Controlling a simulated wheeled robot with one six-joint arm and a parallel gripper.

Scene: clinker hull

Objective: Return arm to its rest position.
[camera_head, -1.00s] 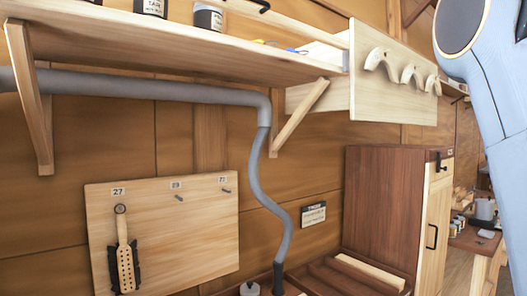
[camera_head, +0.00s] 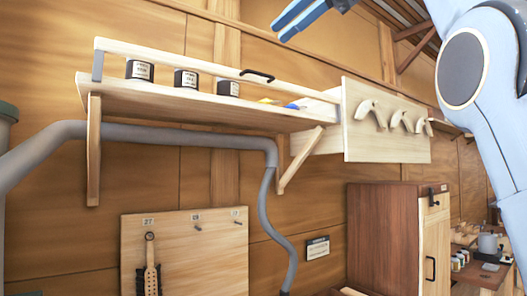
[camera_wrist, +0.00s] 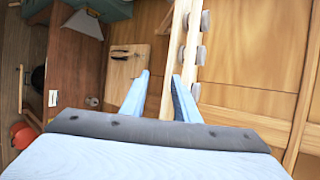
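My gripper (camera_head: 279,33) shows at the top of the head view, raised above the shelf, with its light blue fingers pointing down and left. In the wrist view my gripper (camera_wrist: 161,76) has its two fingers apart with nothing held between them. Part of the pale shelf woodwork shows beyond the gap. My arm comes in from the right edge of the head view, with its upper part out of the picture.
A wall shelf (camera_head: 210,112) carries several dark jars behind a rail with a black handle. A panel of curved hooks (camera_head: 385,145) adjoins it. Below are a grey pipe (camera_head: 180,136), a pegboard (camera_head: 205,260) with a hanging brush (camera_head: 149,275), and a wooden cabinet (camera_head: 385,235).

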